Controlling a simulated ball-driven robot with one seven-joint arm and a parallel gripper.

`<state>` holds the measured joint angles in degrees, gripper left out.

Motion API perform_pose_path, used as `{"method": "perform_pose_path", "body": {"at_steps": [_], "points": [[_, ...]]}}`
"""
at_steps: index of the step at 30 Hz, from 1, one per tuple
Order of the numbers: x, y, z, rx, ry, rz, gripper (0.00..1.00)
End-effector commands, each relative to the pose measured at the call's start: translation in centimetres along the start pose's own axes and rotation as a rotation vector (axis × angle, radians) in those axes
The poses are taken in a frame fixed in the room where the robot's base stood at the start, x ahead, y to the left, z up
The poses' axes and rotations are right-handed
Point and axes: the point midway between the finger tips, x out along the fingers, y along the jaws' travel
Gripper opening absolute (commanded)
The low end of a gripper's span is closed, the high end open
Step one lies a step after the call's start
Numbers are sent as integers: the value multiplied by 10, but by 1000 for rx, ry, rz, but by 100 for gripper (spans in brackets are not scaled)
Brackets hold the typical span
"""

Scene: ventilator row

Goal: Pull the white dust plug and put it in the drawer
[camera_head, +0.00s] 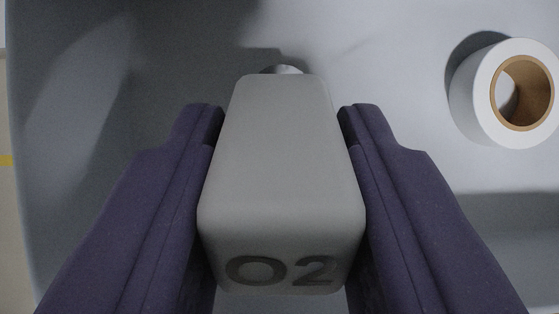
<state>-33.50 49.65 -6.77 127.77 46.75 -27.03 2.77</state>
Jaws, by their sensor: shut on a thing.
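A pale grey-white block with rounded edges, marked "O2", fills the middle of the view; it appears to be the dust plug (282,185). My gripper (282,112) has its two purple fingers closed on the plug's left and right sides. A small shiny round part (281,69) shows just past the plug's far end. I cannot tell whether it belongs to the plug or to something behind it. The plug hides what lies directly beneath it. I cannot make out a drawer for certain.
A light grey surface (380,75) lies behind the plug, with a rounded edge at left. A white roll of tape with a brown core (503,92) rests on it at right. Beyond the left edge is a beige strip with a yellow mark (5,161).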

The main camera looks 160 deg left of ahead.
Motion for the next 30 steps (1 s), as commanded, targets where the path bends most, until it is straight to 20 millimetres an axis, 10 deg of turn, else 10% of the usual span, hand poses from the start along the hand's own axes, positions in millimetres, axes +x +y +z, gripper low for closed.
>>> {"method": "perform_pose_path", "body": {"at_steps": [12, 13, 17, 30], "points": [[10, 0, 7, 1, 0, 0, 0], [10, 0, 7, 1, 0, 0, 38], [10, 0, 7, 1, 0, 0, 65], [-13, -1, 5, -1, 0, -1, 65]]}}
